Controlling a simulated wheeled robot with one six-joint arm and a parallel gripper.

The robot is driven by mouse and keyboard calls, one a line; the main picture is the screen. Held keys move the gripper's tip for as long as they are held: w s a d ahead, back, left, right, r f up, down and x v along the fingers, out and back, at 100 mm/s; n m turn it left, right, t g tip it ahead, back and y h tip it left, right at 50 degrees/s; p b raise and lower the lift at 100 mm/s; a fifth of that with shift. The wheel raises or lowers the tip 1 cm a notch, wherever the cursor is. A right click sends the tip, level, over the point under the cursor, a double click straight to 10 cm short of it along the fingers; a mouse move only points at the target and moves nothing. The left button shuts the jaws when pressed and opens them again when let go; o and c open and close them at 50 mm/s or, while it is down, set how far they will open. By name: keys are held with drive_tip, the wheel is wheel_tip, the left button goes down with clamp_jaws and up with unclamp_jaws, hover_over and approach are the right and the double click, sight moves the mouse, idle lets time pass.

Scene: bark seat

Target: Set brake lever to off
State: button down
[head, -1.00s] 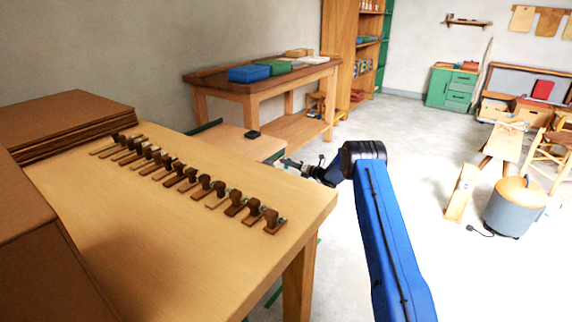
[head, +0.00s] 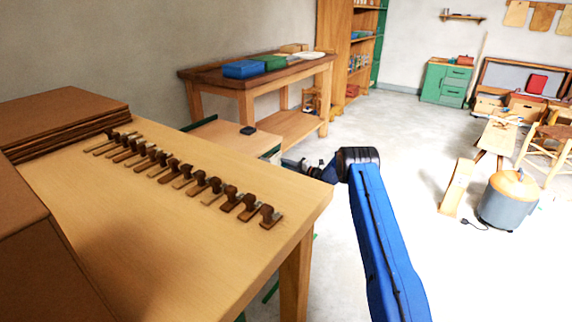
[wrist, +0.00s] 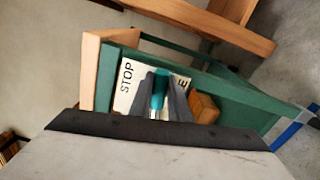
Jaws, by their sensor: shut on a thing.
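The brake lever (wrist: 160,88) shows in the wrist view as a teal handle standing in front of a pale plate (wrist: 128,82). The plate reads "STOP" on its left part; a letter "E" shows at its right, and the rest is covered. My gripper (wrist: 159,98) has its two dark fingers on either side of the teal handle and is shut on it. I cannot make out the lever there.
A green frame (wrist: 225,92) surrounds the plate, with a wooden block (wrist: 203,108) to its right. In the head view, the near workbench (head: 170,230) carries a row of small wooden-handled pieces (head: 190,180).

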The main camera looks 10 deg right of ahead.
drive_tip(key=shift+d+f, duration=0.1)
idle(0.3)
drive_tip(key=c, duration=1.7)
unclamp_jaws()
drive_tip(key=shift+o, duration=0.2)
drive_tip(key=v, duration=1.7)
drive_tip(key=shift+s+d, duration=0.15)
